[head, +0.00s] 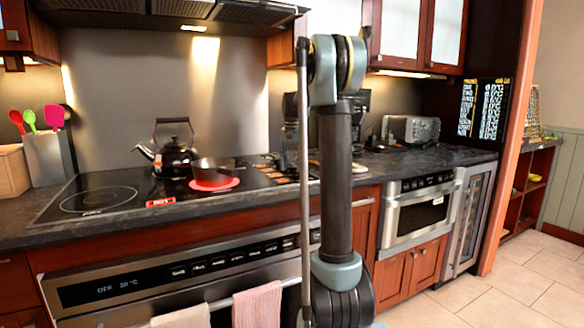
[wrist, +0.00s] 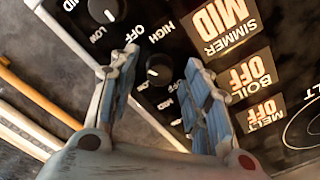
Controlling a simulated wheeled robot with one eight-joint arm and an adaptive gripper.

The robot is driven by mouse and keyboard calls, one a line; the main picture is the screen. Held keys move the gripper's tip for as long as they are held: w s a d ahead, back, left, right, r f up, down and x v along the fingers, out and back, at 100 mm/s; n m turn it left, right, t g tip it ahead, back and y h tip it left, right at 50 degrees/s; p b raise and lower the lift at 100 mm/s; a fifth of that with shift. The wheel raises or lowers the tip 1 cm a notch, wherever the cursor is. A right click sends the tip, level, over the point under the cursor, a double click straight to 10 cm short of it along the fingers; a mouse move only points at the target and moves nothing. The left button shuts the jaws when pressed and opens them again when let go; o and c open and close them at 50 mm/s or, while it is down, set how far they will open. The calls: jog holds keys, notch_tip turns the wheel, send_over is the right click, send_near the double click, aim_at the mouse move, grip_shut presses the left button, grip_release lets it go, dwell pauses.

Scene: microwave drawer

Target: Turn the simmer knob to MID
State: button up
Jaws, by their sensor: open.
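In the wrist view, my gripper (wrist: 162,56) is open, its blue-padded fingers on either side of a small black knob (wrist: 158,70). The knob has a white mark and stands among OFF, HIGH, MID and LOW labels. I cannot tell whether the fingers touch it. A second black knob (wrist: 104,9) is at the top left, clear of the fingers. The simmer label (wrist: 222,24) reads MID; the boil label (wrist: 250,76) and melt label (wrist: 265,112) read OFF. Which knob is the simmer one is not clear. In the head view, my arm hides the gripper.
The black cooktop (head: 112,218) carries a kettle (head: 172,152) and a pan (head: 212,170) over a glowing red burner (head: 214,184). Long wooden utensils (wrist: 30,98) lie left of the knobs. Towels (head: 257,306) hang on the oven front.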

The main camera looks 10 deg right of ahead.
grip_shut()
jog(key=shift+n, duration=1.4)
grip_release()
notch_tip(320, 180, up, 12)
